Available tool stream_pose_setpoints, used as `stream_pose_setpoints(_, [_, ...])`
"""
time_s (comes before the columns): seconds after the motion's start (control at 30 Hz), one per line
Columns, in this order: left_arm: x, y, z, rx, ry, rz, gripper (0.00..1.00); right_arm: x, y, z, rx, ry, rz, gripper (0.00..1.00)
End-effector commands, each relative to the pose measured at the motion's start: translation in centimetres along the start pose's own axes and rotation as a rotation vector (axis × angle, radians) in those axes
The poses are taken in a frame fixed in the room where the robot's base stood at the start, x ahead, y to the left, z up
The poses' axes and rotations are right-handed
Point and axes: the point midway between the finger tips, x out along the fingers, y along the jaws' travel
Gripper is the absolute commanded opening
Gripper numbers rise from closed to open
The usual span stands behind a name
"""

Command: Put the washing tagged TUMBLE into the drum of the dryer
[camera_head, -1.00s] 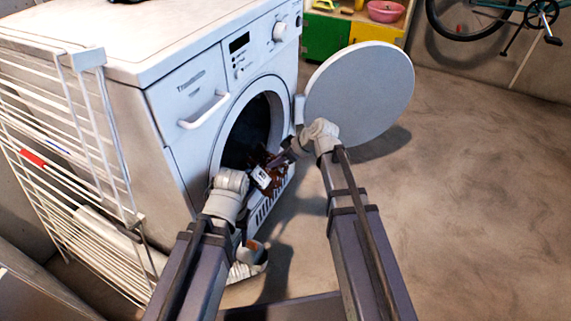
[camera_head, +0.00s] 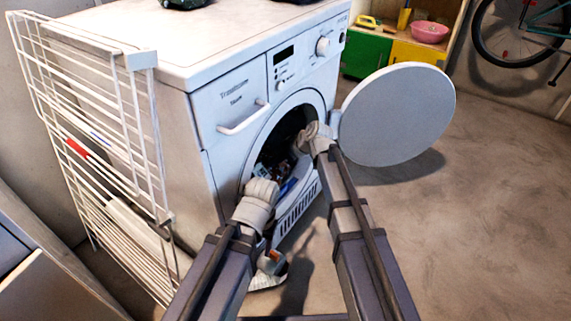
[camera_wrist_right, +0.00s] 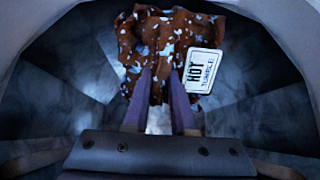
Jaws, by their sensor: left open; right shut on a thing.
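The washing is a brown cloth with pale specks (camera_wrist_right: 150,35), and its white tag (camera_wrist_right: 203,68) reads HOT TUMBLE. My right gripper (camera_wrist_right: 162,78) is shut on the cloth and holds it inside the grey drum (camera_wrist_right: 262,85). In the head view the right wrist reaches into the dryer opening and its fingers are hidden. The cloth shows only as a small dark patch there. The white dryer (camera_head: 180,140) has its round door (camera_head: 398,113) swung open to the right. My left gripper (camera_head: 287,187) is open at the lower front of the opening, partly hidden by its own wrist.
A white wire drying rack (camera_head: 110,150) stands close against the dryer's left side. Shelving with green and yellow fronts (camera_head: 370,57), a pink bowl (camera_head: 429,32) and a bicycle (camera_head: 510,40) are at the back. The concrete floor to the right is clear.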

Motion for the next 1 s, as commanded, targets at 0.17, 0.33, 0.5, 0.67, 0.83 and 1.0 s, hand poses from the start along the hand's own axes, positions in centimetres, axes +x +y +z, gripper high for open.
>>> stream_pose_setpoints(0.17, [0.4, 0.0, 0.0, 0.000, 0.000, 0.000, 0.55, 1.8, 0.1, -1.5, -0.001, 0.001, -0.001, 0.00])
stream_pose_setpoints(0.33, [0.7, 0.1, 0.0, 0.000, 0.000, 0.000, 0.55, 3.2, 0.1, -2.8, -0.001, 0.000, -0.001, 0.00])
stream_pose_setpoints(0.5, [0.9, 0.1, -0.1, 0.000, 0.001, 0.000, 0.55, 4.7, 0.1, -4.1, -0.001, 0.001, -0.001, 0.00])
stream_pose_setpoints(0.67, [2.7, 0.3, -0.1, 0.000, 0.001, 0.000, 0.55, 6.5, 0.1, -3.6, -0.001, 0.001, 0.000, 0.00])
stream_pose_setpoints(0.83, [3.8, 0.4, -0.2, 0.000, 0.001, 0.000, 0.55, 7.8, 0.0, -3.4, 0.000, 0.001, 0.000, 0.00])
stream_pose_setpoints(1.0, [4.3, 0.4, -0.2, 0.000, 0.001, 0.000, 0.55, 8.4, 0.0, -3.3, 0.000, 0.001, -0.001, 0.00])
